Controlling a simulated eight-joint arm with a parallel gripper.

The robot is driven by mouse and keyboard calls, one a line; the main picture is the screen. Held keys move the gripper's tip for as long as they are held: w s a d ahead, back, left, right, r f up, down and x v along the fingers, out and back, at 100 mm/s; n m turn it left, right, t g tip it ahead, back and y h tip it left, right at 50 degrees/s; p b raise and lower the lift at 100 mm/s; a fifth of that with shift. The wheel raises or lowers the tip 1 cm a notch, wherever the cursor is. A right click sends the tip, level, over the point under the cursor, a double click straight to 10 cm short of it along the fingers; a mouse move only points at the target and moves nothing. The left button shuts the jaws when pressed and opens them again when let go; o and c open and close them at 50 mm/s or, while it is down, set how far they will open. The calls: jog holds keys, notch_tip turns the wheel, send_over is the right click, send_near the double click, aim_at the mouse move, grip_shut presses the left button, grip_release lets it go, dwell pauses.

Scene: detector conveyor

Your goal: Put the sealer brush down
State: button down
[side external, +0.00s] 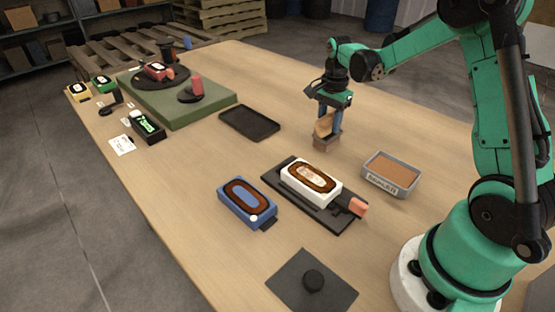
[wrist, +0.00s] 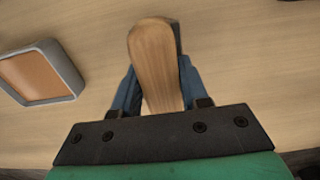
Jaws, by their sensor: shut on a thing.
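The sealer brush (side external: 324,126) has a pale wooden handle and a brown block-like lower end. My gripper (side external: 328,118) is shut on it and holds it upright, with its lower end at or close to the tabletop; I cannot tell if it touches. In the wrist view the wooden handle (wrist: 157,60) stands between the blue fingers (wrist: 158,95) of my gripper, and the brush's lower end is mostly hidden behind it. A grey tray labelled on its front (side external: 388,186), with an orange-brown filling (wrist: 38,74), is to the right of the brush and nearer the side camera.
A white detector case (side external: 331,181) with a brown oval lies on a dark mat (side external: 300,202). A blue case (side external: 234,210) is left of it. An empty black tray (side external: 249,122) is left of the brush. A green platform (side external: 181,118) stands farther back. Bare wood surrounds the brush.

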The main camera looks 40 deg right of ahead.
jog(key=shift+c, duration=2.2)
grip_release()
notch_tip(320, 180, up, 11)
jog(key=s+a+f+n+t, duration=0.1)
jog(key=s+a+n+t, duration=0.2)
jog(key=a+n, duration=0.5)
jog(key=s+a+n+t, duration=0.4)
jog(key=a+n, duration=0.4)
jog(key=n, duration=0.2)
jog(key=shift+s+a+f, duration=0.25)
jog(key=shift+s+f, duration=0.15)
jog(key=shift+s, duration=0.25)
